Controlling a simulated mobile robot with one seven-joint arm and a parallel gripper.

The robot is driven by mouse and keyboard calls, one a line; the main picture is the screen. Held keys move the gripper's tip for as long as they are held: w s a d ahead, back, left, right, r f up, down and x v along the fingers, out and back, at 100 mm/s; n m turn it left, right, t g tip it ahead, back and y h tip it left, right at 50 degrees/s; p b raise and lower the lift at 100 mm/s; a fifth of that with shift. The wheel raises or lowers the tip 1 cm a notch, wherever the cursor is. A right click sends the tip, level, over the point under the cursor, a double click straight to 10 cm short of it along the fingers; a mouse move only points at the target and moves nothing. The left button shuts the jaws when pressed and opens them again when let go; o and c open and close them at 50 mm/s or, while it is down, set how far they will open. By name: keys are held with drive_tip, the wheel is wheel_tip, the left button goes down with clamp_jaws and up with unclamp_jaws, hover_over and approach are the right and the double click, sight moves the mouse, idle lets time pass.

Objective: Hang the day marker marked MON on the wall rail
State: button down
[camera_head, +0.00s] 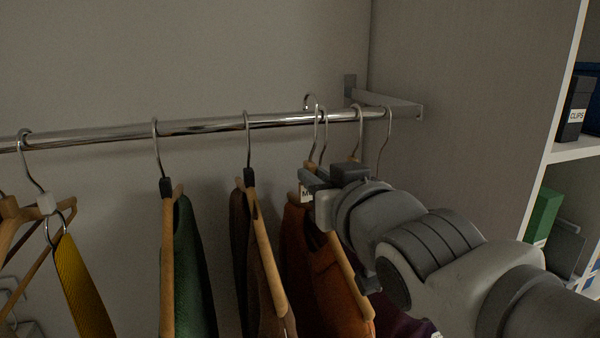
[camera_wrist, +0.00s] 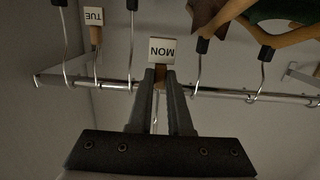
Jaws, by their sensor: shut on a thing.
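The MON day marker (camera_wrist: 162,50) is a white tag on a wooden piece with a thin metal hook, upside down in the wrist view. My gripper (camera_wrist: 160,74) is shut on its wooden piece. In the head view my gripper (camera_head: 317,180) is just below the wall rail (camera_head: 205,127), near its right end, and part of the marker (camera_head: 304,193) shows at the jaws. A hook rises above the rail there; whether it rests on the rail cannot be told. A TUE marker (camera_wrist: 94,17) hangs on the rail beside a hanger hook.
A green garment (camera_head: 192,265), a brown one (camera_head: 262,270) and an orange one (camera_head: 320,270) hang close below the rail. A yellow item (camera_head: 80,290) hangs at far left. The rail bracket (camera_head: 388,103) meets the side panel at right. Shelves with boxes (camera_head: 576,108) stand beyond.

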drive_tip(key=shift+f+b, duration=0.15)
drive_tip(key=shift+b, duration=0.25)
drive_tip(key=f+b+x, duration=0.1)
drive_tip(key=b+x, duration=0.5)
drive_tip(key=x, duration=0.3)
drive_tip(key=shift+f, duration=0.35)
idle(0.5)
drive_tip(key=c, duration=0.8)
unclamp_jaws()
drive_tip(key=shift+o, duration=0.2)
